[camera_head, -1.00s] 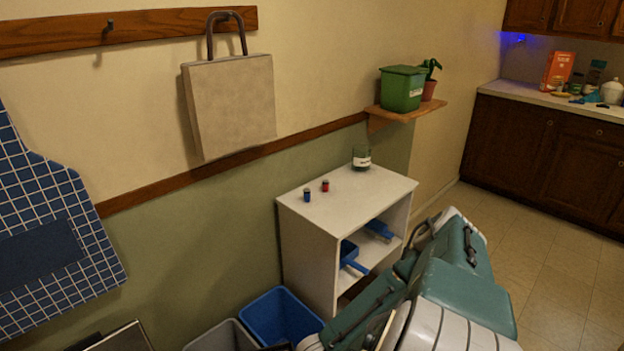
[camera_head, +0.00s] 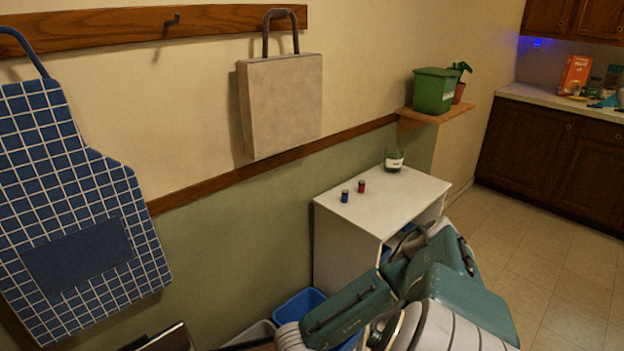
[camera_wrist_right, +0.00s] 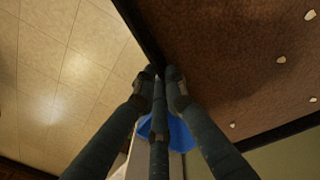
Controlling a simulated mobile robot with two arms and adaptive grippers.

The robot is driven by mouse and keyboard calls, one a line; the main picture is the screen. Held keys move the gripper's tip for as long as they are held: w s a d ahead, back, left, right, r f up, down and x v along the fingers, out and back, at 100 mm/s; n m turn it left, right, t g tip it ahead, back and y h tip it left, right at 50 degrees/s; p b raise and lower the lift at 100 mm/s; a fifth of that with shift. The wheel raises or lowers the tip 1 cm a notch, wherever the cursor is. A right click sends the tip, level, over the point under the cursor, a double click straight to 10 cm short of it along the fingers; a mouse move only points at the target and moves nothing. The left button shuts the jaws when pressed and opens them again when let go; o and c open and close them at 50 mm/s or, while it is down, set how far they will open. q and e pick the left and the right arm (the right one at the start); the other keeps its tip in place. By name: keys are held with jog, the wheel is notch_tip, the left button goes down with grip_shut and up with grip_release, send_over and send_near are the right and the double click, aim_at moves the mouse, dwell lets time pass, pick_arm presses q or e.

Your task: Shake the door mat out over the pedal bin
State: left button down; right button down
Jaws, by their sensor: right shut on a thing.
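The door mat (camera_wrist_right: 225,60) is a brown, rough sheet with a dark edge in the right wrist view. Several pale crumbs lie on it. My right gripper (camera_wrist_right: 160,74) is shut on the mat's dark edge. In the head view my arm covers that gripper, and only a small brown strip, perhaps the mat, shows at the bottom edge. I cannot clearly pick out the pedal bin; a dark, pale-edged object (camera_head: 168,339) at the bottom left is mostly cut off. My left gripper is not in view.
A blue bin (camera_head: 296,306) and a grey bin (camera_head: 256,334) stand by the wall, partly behind my arm. A white shelf unit (camera_head: 385,195) carries two small cans and a jar (camera_head: 394,160). A checked apron (camera_head: 75,200) and a beige bag (camera_head: 282,105) hang left. Floor is clear at right.

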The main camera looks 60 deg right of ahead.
jog(key=w, duration=0.4)
jog(key=shift+d+r, duration=0.25)
jog(key=shift+d, duration=0.1)
jog(key=a+r+g+h+p, duration=0.1)
jog(key=w+a+r+g+h+p, duration=0.1)
jog(key=r, duration=0.1)
jog(key=w+a+r+h+p, duration=0.1)
jog(key=r, duration=0.1)
jog(key=shift+w+g+p, duration=0.2)
jog(key=shift+g+p, duration=0.2)
jog(key=shift+w+a+r, duration=0.1)
jog(key=shift+w+r, duration=0.1)
jog(key=shift+r, duration=0.1)
jog(key=w+a+r+g+h, duration=0.3)
jog(key=w+a+r, duration=0.1)
jog(key=w+a, duration=0.1)
jog(key=shift+a+r+h, duration=0.3)
jog(key=shift+r, duration=0.05)
jog(key=shift+w, duration=0.1)
